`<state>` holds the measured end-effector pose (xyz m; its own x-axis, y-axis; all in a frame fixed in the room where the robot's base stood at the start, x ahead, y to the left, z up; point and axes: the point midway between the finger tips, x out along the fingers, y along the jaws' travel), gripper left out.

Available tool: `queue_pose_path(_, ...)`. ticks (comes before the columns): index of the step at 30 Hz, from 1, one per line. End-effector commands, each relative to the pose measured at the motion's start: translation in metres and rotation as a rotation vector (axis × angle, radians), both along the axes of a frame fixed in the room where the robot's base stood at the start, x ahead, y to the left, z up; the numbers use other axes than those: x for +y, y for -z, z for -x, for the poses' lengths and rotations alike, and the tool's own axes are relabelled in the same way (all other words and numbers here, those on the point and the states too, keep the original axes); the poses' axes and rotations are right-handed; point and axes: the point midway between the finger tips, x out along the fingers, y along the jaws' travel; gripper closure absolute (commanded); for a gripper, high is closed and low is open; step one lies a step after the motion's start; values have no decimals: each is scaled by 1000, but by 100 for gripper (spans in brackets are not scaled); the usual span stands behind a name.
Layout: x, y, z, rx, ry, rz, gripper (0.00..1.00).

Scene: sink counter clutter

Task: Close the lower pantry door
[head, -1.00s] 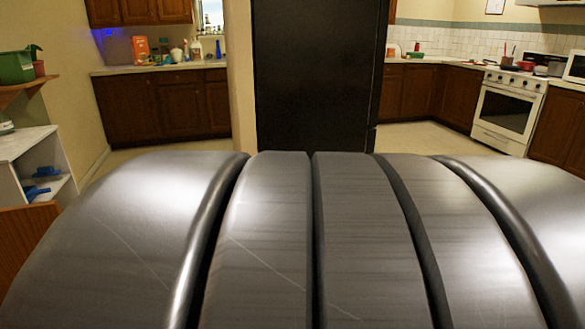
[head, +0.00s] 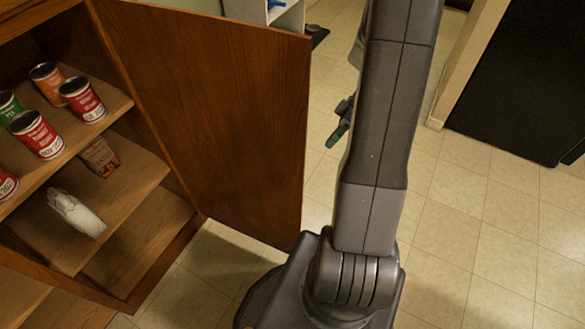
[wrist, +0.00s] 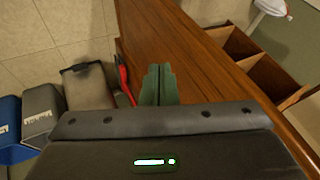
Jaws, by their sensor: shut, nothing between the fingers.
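The lower pantry door (head: 225,110) is a brown wooden panel. In the head view it stands wide open, swung out from the right side of the pantry (head: 165,262). My gripper (head: 337,134) has green fingertips and is to the right of the door's free edge, partly hidden by my own arm. In the wrist view the gripper (wrist: 158,84) is shut and empty. Behind its tips is a brown wooden panel (wrist: 185,50), which looks like the door. I cannot tell whether the tips touch it.
The pantry shelves hold several cans (head: 82,98), a small box (head: 100,157) and a white bag (head: 75,212). A white shelf unit (head: 290,15) stands beyond the door. Tiled floor (head: 480,240) is clear on the right. Blue and grey bins (wrist: 42,110) show in the wrist view.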

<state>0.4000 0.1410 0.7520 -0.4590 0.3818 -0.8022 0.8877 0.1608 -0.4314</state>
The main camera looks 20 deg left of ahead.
Motion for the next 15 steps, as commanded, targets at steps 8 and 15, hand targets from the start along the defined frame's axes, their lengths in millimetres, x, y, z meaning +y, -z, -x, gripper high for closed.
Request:
queue_pose_path(8, 10, 19, 9, -1, -34, -14, 100)
queue_pose_path(15, 29, 60, 33, 1, -32, -12, 100)
